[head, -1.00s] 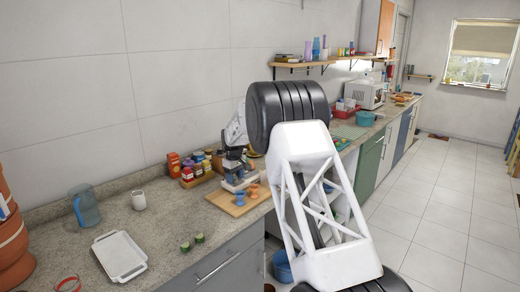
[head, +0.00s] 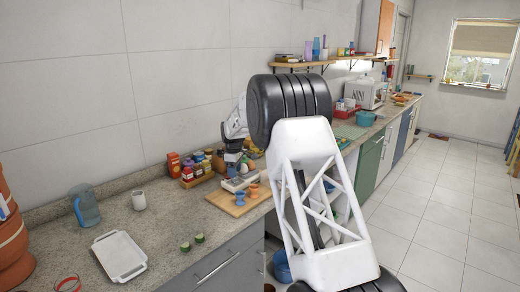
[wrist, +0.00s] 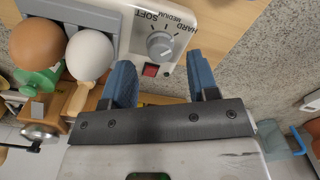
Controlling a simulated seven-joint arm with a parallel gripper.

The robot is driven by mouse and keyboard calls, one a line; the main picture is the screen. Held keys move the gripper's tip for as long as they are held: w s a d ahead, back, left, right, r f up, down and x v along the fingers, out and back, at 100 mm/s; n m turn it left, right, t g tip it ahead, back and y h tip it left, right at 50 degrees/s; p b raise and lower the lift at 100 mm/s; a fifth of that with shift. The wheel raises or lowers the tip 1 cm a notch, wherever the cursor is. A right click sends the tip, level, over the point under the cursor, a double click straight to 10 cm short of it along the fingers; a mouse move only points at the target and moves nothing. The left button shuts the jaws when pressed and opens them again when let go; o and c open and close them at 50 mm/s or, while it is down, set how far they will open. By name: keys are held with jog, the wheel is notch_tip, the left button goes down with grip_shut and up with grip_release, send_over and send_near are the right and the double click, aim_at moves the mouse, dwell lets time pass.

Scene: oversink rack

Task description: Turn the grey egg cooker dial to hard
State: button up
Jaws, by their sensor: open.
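The egg cooker (wrist: 180,14) is pale, with a round grey dial (wrist: 160,45) on its panel. SOFT, MEDIUM and HARD labels curve around the dial; I cannot tell exactly where its pointer stands. My gripper (wrist: 160,72) is open and empty, its two blue fingers apart on either side of the panel's red switch (wrist: 150,71). In the picture the dial lies just beyond the fingertips, roughly centred between them; contact is not visible. In the head view, the cooker (head: 238,183) sits on a wooden board, below my gripper (head: 233,158), partly hidden by it.
A brown egg (wrist: 37,41) and a white egg (wrist: 90,55) sit beside the panel. Jars (head: 193,168) are close behind at left. The counter ahead of the white tray (head: 119,256) is mostly clear.

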notch_tip(320, 180, up, 5)
jog(key=shift+f, duration=0.1)
jog(key=s+d+r+m, duration=0.2)
jog(key=s+d+r, duration=0.3)
jog(key=s, duration=0.4)
jog(key=s+d+r+m, duration=0.2)
jog(key=s+d+r, duration=0.3)
jog(key=s+r, duration=0.3)
jog(key=shift+s+r+t, duration=0.15)
jog(key=shift+s+t, duration=0.25)
jog(key=shift+s, duration=0.6)
jog(key=shift+d, duration=0.1)
